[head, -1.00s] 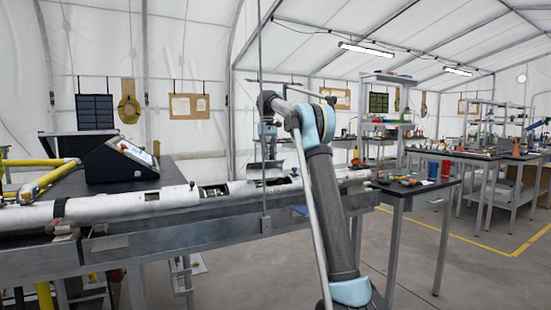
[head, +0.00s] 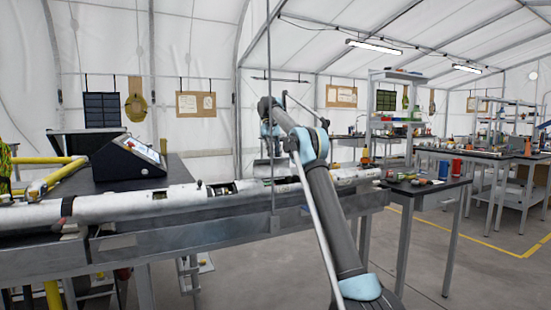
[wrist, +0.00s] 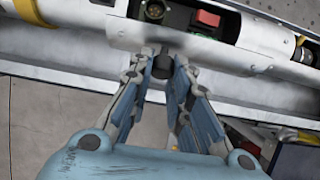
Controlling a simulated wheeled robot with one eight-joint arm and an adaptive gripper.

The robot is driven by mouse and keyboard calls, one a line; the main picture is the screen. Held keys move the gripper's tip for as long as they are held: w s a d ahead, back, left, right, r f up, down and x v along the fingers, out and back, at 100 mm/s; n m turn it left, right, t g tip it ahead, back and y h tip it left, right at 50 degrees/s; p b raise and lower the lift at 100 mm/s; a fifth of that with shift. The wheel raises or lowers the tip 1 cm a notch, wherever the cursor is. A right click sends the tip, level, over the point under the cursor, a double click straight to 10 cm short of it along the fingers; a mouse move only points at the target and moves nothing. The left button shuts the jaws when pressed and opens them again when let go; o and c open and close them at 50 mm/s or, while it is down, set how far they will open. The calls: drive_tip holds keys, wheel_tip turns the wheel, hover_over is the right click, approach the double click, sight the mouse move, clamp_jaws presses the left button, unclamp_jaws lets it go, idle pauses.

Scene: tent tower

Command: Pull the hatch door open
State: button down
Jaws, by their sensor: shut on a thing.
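The hatch door appears to be a white curved panel (wrist: 118,32) on the long white tube in the wrist view. A short dark knob (wrist: 163,62) sticks out at its lower edge. My gripper (wrist: 161,72) is shut on this knob, with a finger on each side. Beside the knob, an opening in the tube shows a round connector and a red block (wrist: 207,18). In the head view the white tube (head: 120,205) lies along the bench. There my gripper is at the tube behind my arm, and its fingertips cannot be made out clearly.
A grey metal bench (head: 150,240) carries the tube. A black console (head: 130,158) stands behind it at left, near yellow pipes (head: 50,180). A thin vertical pole (head: 271,100) stands close to my arm.

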drive_tip(key=shift+d, duration=0.15)
drive_tip(key=c, duration=1.5)
unclamp_jaws()
drive_tip(key=shift+o, duration=0.2)
